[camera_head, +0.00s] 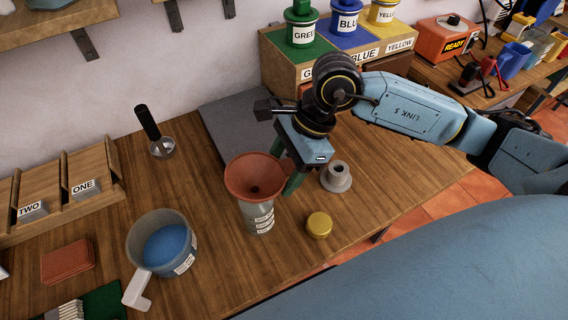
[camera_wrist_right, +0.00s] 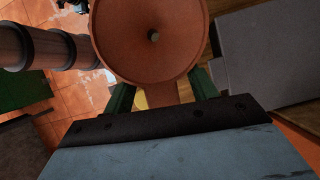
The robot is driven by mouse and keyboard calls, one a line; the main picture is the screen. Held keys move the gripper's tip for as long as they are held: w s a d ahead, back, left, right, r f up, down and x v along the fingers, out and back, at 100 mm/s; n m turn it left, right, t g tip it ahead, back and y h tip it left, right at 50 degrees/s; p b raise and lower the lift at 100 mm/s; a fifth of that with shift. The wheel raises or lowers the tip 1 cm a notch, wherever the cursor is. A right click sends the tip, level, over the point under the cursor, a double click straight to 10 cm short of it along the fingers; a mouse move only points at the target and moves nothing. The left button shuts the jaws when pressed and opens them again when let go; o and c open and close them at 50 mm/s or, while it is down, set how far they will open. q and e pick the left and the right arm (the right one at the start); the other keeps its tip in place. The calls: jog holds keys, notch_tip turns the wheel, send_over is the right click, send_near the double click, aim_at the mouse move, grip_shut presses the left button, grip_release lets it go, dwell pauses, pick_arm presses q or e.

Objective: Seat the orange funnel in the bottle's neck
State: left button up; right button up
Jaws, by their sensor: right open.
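The orange funnel (camera_head: 254,172) sits upright, mouth up, over the top of the grey labelled bottle (camera_head: 260,219), which stands on the wooden table. The funnel's spout and the bottle's neck are hidden under its cone, so I cannot see how deep it sits. My right gripper (camera_head: 286,170) is open at the funnel's right side, its green fingers close to the rim. In the right wrist view the funnel (camera_wrist_right: 150,45) fills the top centre, and an orange-brown strip shows between the parted fingers. My left gripper is not in view.
A grey flanged piece (camera_head: 336,177) and a yellow cap (camera_head: 319,225) stand right of the bottle. A jug of blue paint (camera_head: 163,243) stands left. A grey slab (camera_head: 222,127) lies behind, and a paint-tin rack (camera_head: 290,68) is at the back. The table in front of the bottle is clear.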

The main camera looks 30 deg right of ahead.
jog(key=v, duration=1.3)
jog(key=shift+r, duration=0.2)
